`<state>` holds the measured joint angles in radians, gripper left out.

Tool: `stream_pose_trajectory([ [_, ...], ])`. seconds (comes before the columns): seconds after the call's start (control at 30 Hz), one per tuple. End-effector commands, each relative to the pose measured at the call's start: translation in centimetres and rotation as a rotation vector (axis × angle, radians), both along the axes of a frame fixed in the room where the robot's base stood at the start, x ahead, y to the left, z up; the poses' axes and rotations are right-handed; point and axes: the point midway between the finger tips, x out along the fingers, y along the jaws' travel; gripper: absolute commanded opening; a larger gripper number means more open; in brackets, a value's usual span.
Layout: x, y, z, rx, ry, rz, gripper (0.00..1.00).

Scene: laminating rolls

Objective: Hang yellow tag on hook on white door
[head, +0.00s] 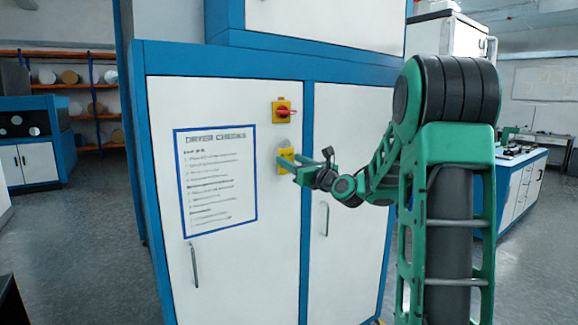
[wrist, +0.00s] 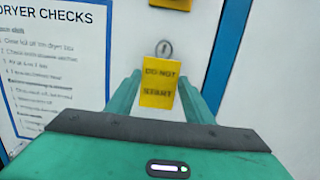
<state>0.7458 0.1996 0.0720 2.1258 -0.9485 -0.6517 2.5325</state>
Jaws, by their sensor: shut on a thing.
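The yellow tag (head: 285,154), which reads "DO NOT START" in the wrist view (wrist: 158,83), is upright between the fingers of my gripper (head: 289,166). In the wrist view, the green fingers of my gripper (wrist: 160,82) stand at its left and right edges. The tag is in front of the white door (head: 264,225). The round grey hook (wrist: 164,49) on the door shows just above the tag's top edge, also in the head view (head: 282,142). I cannot tell whether the tag touches the hook.
A red rotary switch on a yellow plate (head: 286,111) is above the hook. A blue-framed "DRYER CHECKS" sheet (head: 216,180) is left of the tag. Door handles (head: 194,265) stick out lower down. A blue cabinet post (head: 306,200) runs just right of the hook.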

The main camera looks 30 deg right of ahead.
Motion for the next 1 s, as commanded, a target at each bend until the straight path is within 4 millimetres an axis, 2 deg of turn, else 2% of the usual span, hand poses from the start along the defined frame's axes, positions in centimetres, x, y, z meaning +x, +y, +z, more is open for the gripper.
stream_pose_trajectory([
  [0.4,1.7,0.1,-0.7,0.001,-0.001,0.001,0.26],
  [1.0,2.0,0.1,-1.0,0.001,0.0,0.001,0.26],
])
